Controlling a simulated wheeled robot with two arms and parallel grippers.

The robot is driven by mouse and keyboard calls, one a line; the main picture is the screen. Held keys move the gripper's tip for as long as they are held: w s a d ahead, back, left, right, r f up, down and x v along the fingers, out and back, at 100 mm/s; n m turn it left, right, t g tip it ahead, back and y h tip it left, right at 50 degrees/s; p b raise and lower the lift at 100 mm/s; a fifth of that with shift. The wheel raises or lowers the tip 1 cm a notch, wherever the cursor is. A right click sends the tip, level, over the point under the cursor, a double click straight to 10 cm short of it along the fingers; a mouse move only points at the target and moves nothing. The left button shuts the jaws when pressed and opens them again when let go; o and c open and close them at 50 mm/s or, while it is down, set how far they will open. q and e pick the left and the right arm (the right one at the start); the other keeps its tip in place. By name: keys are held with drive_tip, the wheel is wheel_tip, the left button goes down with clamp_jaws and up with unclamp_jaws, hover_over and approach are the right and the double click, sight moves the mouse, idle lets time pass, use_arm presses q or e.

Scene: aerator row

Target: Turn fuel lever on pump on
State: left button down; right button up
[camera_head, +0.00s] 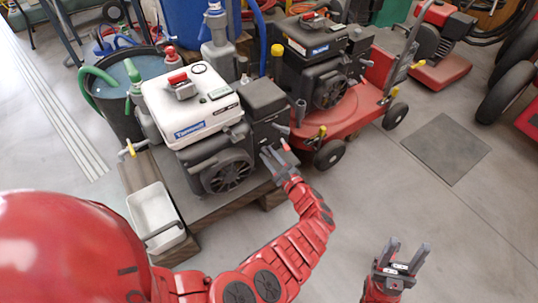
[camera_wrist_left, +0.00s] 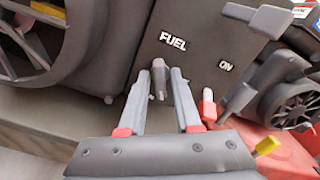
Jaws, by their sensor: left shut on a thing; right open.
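The pump (camera_head: 193,103), with a white top and dark body, stands on a wooden-edged base. My left gripper (camera_head: 272,155) is at the dark panel on its right side. In the left wrist view that panel (camera_wrist_left: 200,22) carries the white words FUEL and ON. The grey fuel lever (camera_wrist_left: 158,77) sits below FUEL and points roughly up and down in that picture; ON is to its right. My left gripper (camera_wrist_left: 160,88) is shut on the lever, one finger each side. The fingers hide the lever in the head view. My right gripper (camera_head: 404,252) is open and empty.
A red wheeled machine (camera_head: 335,105) is just behind the pump. A white tray (camera_head: 155,210) sits at the pump's front left. The floor at right around the dark mat (camera_head: 446,149) is clear.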

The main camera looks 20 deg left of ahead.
use_arm(q)
drive_tip(key=m, duration=0.5)
drive_tip(key=shift+m, duration=0.3)
idle(0.4)
drive_tip(key=c, duration=0.9)
unclamp_jaws()
drive_tip(key=shift+o, duration=0.2)
